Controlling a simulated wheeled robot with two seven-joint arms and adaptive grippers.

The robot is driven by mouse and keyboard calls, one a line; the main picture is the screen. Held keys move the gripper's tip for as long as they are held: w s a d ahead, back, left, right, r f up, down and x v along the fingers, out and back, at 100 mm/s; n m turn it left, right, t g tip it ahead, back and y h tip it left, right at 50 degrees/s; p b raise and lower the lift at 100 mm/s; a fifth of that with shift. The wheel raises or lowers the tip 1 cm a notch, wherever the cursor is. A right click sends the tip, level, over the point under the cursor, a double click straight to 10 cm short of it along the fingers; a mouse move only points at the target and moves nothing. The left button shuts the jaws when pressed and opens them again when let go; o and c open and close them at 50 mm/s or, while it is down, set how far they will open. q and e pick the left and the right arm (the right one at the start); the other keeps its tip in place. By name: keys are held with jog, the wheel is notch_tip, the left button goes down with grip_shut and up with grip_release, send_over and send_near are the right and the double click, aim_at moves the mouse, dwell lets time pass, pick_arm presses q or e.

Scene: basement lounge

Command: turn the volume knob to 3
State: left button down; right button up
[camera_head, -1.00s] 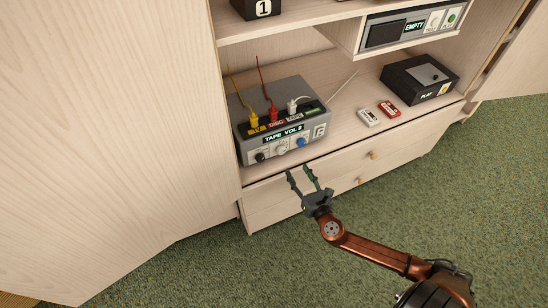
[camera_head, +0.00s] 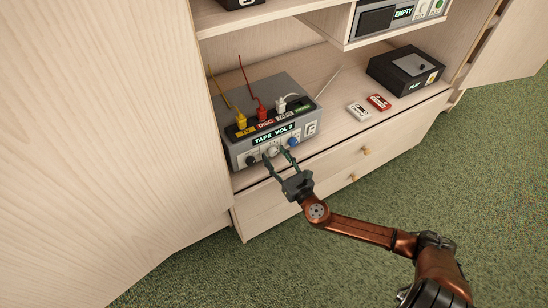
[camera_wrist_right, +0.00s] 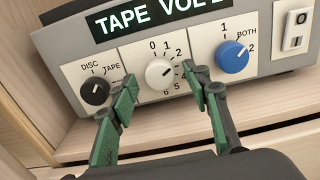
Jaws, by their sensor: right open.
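The white volume knob (camera_wrist_right: 159,73) sits in the middle of the grey amplifier's (camera_wrist_right: 55,38) front, with a scale of numbers around it. Its lit display (camera_head: 276,134) reads "TAPE VOL" and a digit I cannot read surely. I cannot tell the knob's exact setting. My right gripper (camera_head: 276,154) is open in front of the knob, with one green finger on each side of it in the right wrist view (camera_wrist_right: 161,82). I cannot tell whether the fingers touch it. The right finger covers part of the scale. My left gripper is not in view.
A black source knob (camera_wrist_right: 96,91) is left of the volume knob and a blue knob (camera_wrist_right: 231,57) right of it, close to the fingers. Yellow, red and white plugs (camera_head: 261,113) stand on top. Two cassettes (camera_head: 379,101) and a black player (camera_head: 405,70) lie right on the shelf.

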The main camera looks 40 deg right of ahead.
jog(key=shift+c, duration=0.7)
jog(key=shift+s, duration=0.1)
jog(key=c, duration=1)
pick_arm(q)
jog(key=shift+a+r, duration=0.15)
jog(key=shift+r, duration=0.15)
pick_arm(e)
jog(key=shift+r+m, duration=0.1)
jog(key=shift+m, duration=0.3)
jog(key=shift+m+p, duration=0.3)
jog(key=shift+m, duration=1.7)
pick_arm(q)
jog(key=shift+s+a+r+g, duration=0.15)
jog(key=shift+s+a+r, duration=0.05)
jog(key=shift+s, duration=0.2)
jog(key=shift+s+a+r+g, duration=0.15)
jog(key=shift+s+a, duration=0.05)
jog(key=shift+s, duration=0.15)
pick_arm(e)
jog(key=shift+m, duration=0.6)
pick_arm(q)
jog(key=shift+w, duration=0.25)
pick_arm(e)
jog(key=shift+r, duration=0.1)
